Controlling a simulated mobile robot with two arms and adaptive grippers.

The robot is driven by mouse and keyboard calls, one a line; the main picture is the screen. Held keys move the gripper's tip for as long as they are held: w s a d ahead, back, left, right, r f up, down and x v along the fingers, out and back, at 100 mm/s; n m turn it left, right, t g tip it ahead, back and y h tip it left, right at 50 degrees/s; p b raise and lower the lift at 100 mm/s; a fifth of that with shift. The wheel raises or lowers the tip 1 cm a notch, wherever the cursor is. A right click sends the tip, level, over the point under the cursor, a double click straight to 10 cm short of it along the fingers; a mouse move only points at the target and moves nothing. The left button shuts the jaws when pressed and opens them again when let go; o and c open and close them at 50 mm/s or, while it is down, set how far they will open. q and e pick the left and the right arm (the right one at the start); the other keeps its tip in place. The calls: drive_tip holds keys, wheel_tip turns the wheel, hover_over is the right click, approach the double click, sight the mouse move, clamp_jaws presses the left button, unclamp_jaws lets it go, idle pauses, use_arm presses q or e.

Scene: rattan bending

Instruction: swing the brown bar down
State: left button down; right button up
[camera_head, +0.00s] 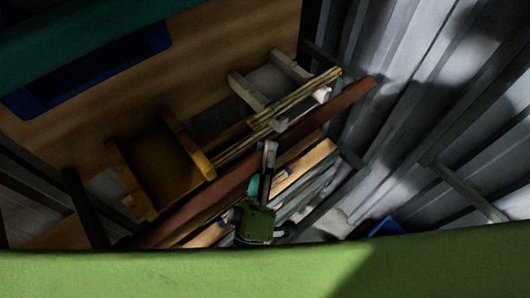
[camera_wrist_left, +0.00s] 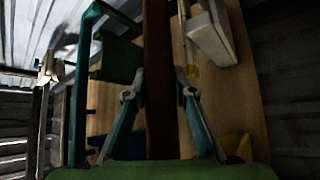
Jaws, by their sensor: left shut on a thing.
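The brown bar (camera_head: 336,104) is long and straight and runs diagonally across the bench in the head view, from lower left to upper right. It also shows as a dark upright strip in the left wrist view (camera_wrist_left: 158,45). My left gripper (camera_head: 267,160) reaches the bar near its middle. In the left wrist view my left gripper (camera_wrist_left: 158,92) has one finger on each side of the bar and is shut on it. The bar's lower left end is partly hidden in shadow. My right gripper is not in view.
A yellow bracket (camera_head: 157,165) and a grey bracket (camera_head: 262,84) stand beyond the bar. Thin pale rods (camera_head: 300,98) lie between them, close to the bar. A corrugated metal wall (camera_head: 410,90) is at the right. A green surface (camera_head: 200,275) crosses the bottom.

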use_arm(q)
drive_tip(key=c, duration=1.7)
unclamp_jaws()
drive_tip(key=shift+s, duration=0.1)
drive_tip(key=v, duration=1.2)
